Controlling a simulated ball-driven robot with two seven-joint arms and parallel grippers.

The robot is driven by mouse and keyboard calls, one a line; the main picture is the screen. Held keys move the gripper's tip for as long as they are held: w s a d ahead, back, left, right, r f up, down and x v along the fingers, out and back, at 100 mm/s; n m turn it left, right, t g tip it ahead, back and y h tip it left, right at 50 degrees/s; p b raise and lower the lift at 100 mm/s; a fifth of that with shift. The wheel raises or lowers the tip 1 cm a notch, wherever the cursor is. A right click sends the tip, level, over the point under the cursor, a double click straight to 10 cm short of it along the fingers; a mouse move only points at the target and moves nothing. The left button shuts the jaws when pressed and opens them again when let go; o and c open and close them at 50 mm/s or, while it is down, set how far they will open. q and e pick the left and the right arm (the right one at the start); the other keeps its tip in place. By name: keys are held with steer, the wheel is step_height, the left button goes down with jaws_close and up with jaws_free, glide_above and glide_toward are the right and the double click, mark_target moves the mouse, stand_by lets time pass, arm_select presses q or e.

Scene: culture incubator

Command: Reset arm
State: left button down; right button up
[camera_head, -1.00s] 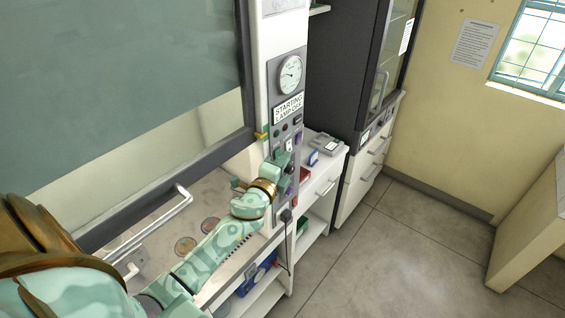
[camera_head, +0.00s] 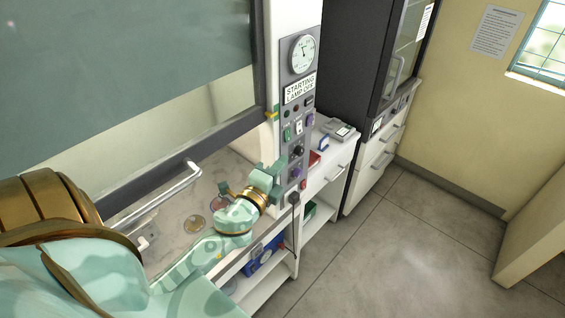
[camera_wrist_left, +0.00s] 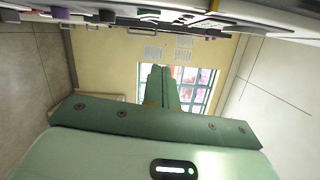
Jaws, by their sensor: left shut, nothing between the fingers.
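My left arm (camera_head: 190,262) comes in from the lower left, pale green with gold bands. My left gripper (camera_head: 276,168) is beside the lower left part of the control panel (camera_head: 283,134). Whether it touches the panel cannot be told. In the left wrist view the two green fingers (camera_wrist_left: 164,88) are together with nothing between them. The panel carries a round gauge (camera_head: 302,54), a label (camera_head: 300,88) reading "STARTING LAMP OFF", and several switches and knobs, clear of the gripper in the picture. My right gripper is not in view.
The cabinet's glass sash (camera_head: 120,80) with its handle (camera_head: 155,198) is at the left. Round dishes (camera_head: 194,224) lie on the work surface beneath. A side table (camera_head: 335,165) and a dark cabinet (camera_head: 355,85) stand beyond the panel. The floor (camera_head: 400,240) at right is clear.

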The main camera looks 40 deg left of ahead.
arm_select(q)
steer(key=shift+d, duration=0.15)
steer(key=s+f+n+g+b, duration=0.2)
steer(key=s+f+n+g, duration=0.15)
steer(key=f, duration=0.95)
steer(key=s+d+f+n+g+h+b, duration=0.1)
steer(key=s+f+n+g+b, duration=0.2)
steer(key=f, duration=1)
steer(key=s+f+n+g+b, duration=0.25)
steer(key=s+f, duration=0.25)
steer(key=f, duration=0.8)
steer(key=s+d+f+n+g+b, duration=0.1)
steer(key=s+f+b, duration=0.3)
steer(key=s+f, duration=0.6)
steer(key=s+d+f+n+g+h+b, duration=0.1)
steer(key=s+d+f+g+b, duration=0.3)
steer(key=s+f, duration=0.6)
steer(key=s+d+f+n+g+b, duration=0.2)
steer(key=s+f+b, duration=0.4)
steer(key=s+f, duration=0.4)
steer(key=shift+d+f+n+g+h, duration=0.3)
steer(key=shift+f+g+h, duration=0.1)
steer(key=shift+f+g, duration=0.25)
